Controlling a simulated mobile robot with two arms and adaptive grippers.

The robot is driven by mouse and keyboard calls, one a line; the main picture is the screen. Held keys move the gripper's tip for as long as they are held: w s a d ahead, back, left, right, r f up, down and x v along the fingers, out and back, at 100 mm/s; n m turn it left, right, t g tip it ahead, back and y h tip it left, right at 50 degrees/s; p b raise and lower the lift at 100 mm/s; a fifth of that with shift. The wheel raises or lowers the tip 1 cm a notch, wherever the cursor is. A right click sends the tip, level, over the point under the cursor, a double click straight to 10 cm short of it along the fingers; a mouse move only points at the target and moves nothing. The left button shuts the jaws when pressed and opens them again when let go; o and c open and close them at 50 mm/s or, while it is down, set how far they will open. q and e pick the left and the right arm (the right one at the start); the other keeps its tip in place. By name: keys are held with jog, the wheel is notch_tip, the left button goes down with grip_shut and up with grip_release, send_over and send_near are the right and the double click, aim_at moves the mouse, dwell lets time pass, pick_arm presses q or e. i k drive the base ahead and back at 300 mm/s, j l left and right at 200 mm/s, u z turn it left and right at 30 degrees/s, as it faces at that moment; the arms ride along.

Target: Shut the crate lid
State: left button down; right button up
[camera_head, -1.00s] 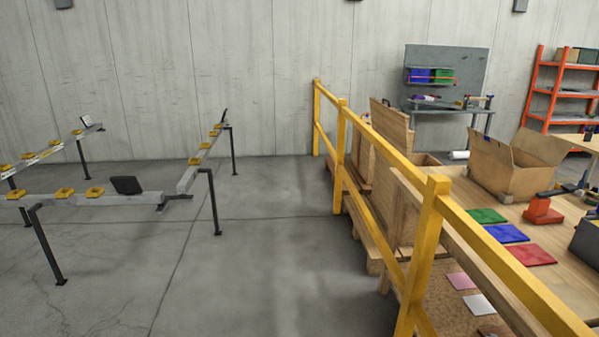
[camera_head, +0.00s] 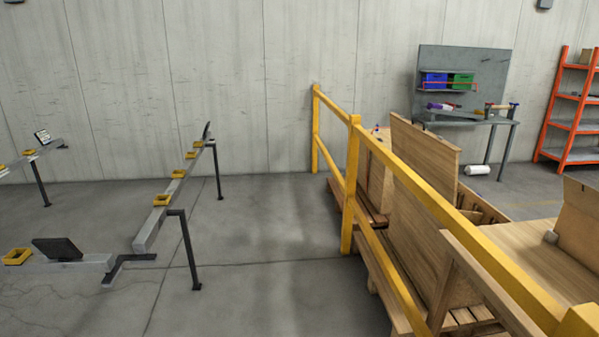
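A wooden crate (camera_head: 480,209) stands behind the yellow railing at the right, partly hidden by it. A tall wooden panel that looks like its raised lid (camera_head: 424,160) stands upright on the crate's left side, so the crate appears open. Another wooden box or panel (camera_head: 376,178) shows just behind the railing, further back; I cannot tell if it is a crate too. Neither of my grippers is in view.
A yellow railing (camera_head: 352,185) runs from the back wall to the lower right, between the open floor (camera_head: 250,270) and the crates. Rails on black legs (camera_head: 160,215) stand at left. A wooden table (camera_head: 520,262), cardboard box (camera_head: 580,222), grey workbench (camera_head: 462,118) and orange shelf (camera_head: 570,125) are at right.

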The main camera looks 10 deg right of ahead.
aim_at(434, 159)
jog(key=i+z, duration=0.25)
jog(key=i, duration=0.2)
jog(key=i+j+z, duration=0.15)
jog(key=i+z, duration=0.15)
jog(key=i, duration=0.15)
jog(key=i+j+z, duration=0.25)
jog(key=i, duration=0.15)
jog(key=i+j+z, duration=0.25)
jog(key=i+j, duration=0.05)
jog(key=i, duration=0.1)
